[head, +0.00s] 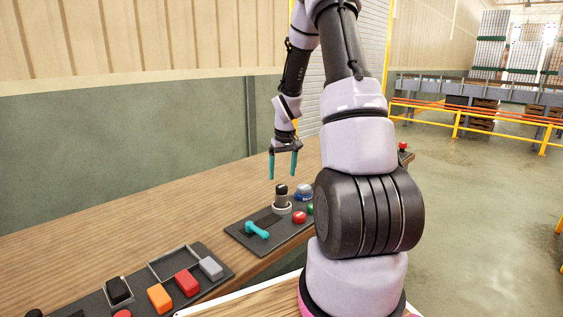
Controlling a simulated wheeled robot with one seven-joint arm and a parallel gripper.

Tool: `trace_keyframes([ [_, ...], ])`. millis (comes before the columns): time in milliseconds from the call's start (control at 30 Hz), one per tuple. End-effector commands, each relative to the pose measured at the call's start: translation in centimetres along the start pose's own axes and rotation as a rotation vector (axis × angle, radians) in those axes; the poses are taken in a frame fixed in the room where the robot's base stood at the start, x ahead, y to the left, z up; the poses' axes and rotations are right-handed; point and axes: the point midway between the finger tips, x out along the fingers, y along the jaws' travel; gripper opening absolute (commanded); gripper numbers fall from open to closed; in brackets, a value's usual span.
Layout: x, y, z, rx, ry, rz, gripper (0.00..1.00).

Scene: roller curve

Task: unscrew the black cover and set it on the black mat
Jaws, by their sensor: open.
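The black cover (281,189) sits upright on top of a short grey cylinder, which stands in a pale ring (282,209) on a dark board. A darker rectangular patch, which looks like the black mat (267,221), lies on the board just left of the ring; a teal object partly covers it or lies at its edge. My gripper (283,166) points down with its two teal fingers apart and nothing between them. It hangs above the cover, clear of it.
The teal dumbbell-shaped object (257,231), a red button (299,217) and a blue-grey domed thing (304,193) crowd the dark board (240,239). Another board with orange (160,298) and red blocks (187,283) is nearer. The wooden table's left stretch (120,240) is clear.

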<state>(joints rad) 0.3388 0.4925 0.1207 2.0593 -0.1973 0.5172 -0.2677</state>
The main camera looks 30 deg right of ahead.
Motion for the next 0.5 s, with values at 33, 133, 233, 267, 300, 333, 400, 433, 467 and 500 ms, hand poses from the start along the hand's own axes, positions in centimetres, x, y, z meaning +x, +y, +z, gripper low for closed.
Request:
trace_keyframes([
  [33, 1.1, -0.1, 0.1, -0.001, -0.005, -0.001, 0.86],
  [133, 2.8, 0.0, 0.1, 0.000, -0.003, -0.001, 0.86],
  [233, 4.2, 0.0, 0.1, 0.000, -0.002, 0.000, 0.86],
  [267, 4.5, 0.0, 0.0, 0.001, -0.002, 0.000, 0.86],
  [300, 5.0, 0.0, 0.0, 0.001, -0.002, 0.000, 0.86],
  [333, 5.2, 0.0, 0.0, 0.001, -0.001, 0.000, 0.86],
  [400, 5.6, 0.0, 0.0, 0.001, 0.000, 0.000, 0.86],
  [433, 5.8, 0.0, 0.0, 0.002, 0.000, 0.000, 0.86],
  [467, 5.8, 0.0, 0.0, 0.002, 0.000, 0.000, 0.86],
  [500, 6.0, 0.0, 0.0, 0.002, 0.000, 0.000, 0.86],
])
